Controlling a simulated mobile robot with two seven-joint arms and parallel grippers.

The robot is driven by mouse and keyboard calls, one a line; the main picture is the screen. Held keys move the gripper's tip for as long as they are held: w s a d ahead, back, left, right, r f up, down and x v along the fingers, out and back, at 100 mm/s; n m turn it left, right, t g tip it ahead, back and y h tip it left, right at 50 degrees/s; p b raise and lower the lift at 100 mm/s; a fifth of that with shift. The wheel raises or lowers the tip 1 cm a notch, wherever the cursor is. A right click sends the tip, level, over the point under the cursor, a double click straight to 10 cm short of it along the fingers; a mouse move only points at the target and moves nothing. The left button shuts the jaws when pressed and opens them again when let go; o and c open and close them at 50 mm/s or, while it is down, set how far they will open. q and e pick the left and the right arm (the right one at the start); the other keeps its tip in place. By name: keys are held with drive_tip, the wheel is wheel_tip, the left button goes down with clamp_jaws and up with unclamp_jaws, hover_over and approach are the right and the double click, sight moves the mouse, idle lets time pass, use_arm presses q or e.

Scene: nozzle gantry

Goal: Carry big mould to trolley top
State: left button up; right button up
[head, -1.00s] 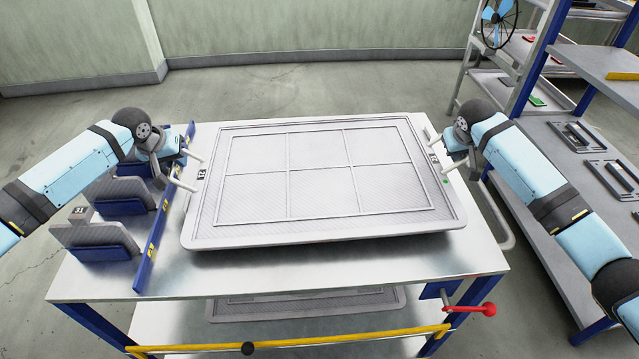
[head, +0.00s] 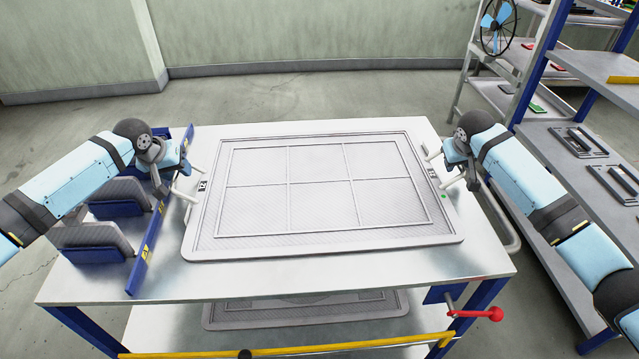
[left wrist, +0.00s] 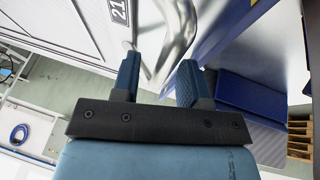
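The big mould (head: 318,244) is a wide grey tray with a raised grid. In the head view it appears to lie flat on the metal trolley top (head: 420,276), with a bar handle at each short side. My left gripper (head: 181,170) is at the mould's left handle (head: 191,189). In the left wrist view its fingers (left wrist: 160,64) stand apart, with the curved handle (left wrist: 181,28) beyond and between the tips, not clearly clamped. My right gripper (head: 465,172) is at the right handle (head: 447,181). Its fingers are too small and hidden to read.
Dark grey pieces in blue holders (head: 95,240) and a blue rail (head: 153,240) line the trolley's left side. Another mould (head: 305,308) lies on the lower shelf. A red-knobbed lever (head: 492,314) sticks out front right. A shelf rack (head: 560,150) stands right.

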drive_tip(key=shift+f, duration=0.1)
drive_tip(key=shift+r, duration=0.25)
use_arm(q)
drive_tip(key=v, duration=1.2)
use_arm(e)
drive_tip(key=v, duration=1.1)
drive_tip(key=shift+s+r, duration=0.2)
drive_tip(key=shift+r, duration=0.1)
drive_tip(key=shift+a, duration=0.1)
use_arm(q)
drive_tip(key=shift+s, duration=0.1)
use_arm(e)
drive_tip(key=shift+s+f, duration=0.1)
